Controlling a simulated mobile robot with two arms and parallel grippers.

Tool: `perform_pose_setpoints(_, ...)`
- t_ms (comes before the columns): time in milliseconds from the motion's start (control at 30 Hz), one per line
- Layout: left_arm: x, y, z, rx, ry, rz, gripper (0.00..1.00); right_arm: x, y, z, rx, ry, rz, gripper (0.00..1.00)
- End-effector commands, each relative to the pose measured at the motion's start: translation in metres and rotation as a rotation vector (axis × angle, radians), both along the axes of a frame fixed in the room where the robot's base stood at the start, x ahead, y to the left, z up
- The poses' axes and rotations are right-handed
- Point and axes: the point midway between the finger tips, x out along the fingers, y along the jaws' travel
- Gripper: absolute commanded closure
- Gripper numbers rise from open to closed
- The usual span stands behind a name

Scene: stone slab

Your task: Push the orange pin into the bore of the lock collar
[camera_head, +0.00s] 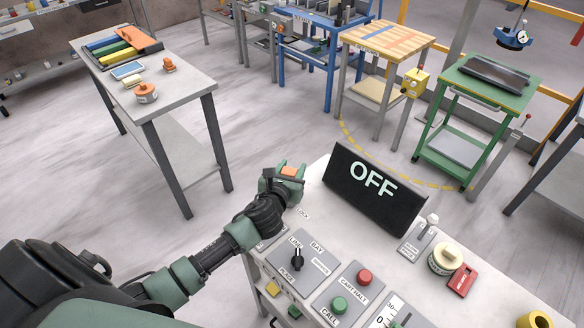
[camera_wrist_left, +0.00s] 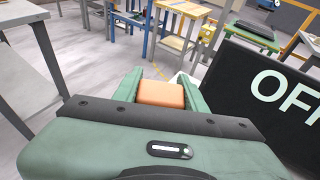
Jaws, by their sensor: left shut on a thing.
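My left gripper (camera_head: 286,172) is shut on the orange pin (camera_head: 290,171), at the far left corner of the console. The pin's blocky orange end also shows between the green fingers in the left wrist view (camera_wrist_left: 161,94). The rest of the pin is hidden by the gripper. A small LOCK label (camera_head: 302,213) lies on the console just below the gripper. I cannot make out the lock collar or its bore; the hand and wrist cover that corner. I cannot tell whether the pin touches anything below. My right gripper is not in view.
A black OFF display (camera_head: 374,188) stands close to the right of the gripper. The console (camera_head: 322,222) carries a black knob (camera_head: 297,260), red and green buttons, a lever and a cream round part (camera_head: 445,258). A side table (camera_head: 185,92) stands at the left, with open floor between.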

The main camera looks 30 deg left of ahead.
Motion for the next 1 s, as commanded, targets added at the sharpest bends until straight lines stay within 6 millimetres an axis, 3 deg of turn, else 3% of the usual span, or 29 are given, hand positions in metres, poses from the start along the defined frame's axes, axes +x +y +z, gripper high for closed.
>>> perform_pose_setpoints(1000,0.0005,0.0004,-0.0020,0.000,-0.002,0.000,1.00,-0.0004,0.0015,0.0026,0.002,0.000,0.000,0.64)
